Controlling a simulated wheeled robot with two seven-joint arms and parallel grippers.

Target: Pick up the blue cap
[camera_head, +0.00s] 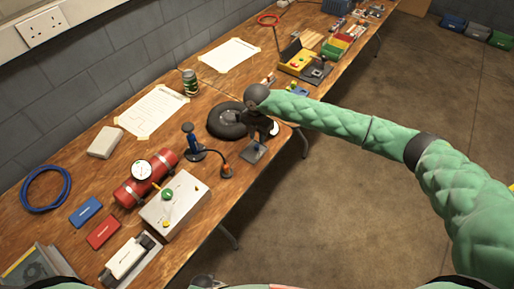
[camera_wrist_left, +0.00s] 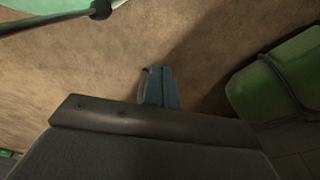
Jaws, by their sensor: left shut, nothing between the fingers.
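I cannot make out for certain which thing is the blue cap. A small blue piece (camera_head: 300,91) lies on the bench just beyond my right wrist, too small to identify. My right gripper (camera_head: 256,147) is over the bench's front edge, beside a black tyre-like ring (camera_head: 226,121). Its fingers are small and dark, so I cannot tell whether they are open or shut. My left gripper (camera_wrist_left: 160,88) shows in the left wrist view, its fingers together and empty above the brown floor.
A blue hand pump (camera_head: 193,142), a red cylinder (camera_head: 146,178) with a gauge and a grey box (camera_head: 175,206) crowd the near bench. A green can (camera_head: 190,82) stands behind the ring. A yellow fixture (camera_head: 296,57) stands farther along.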

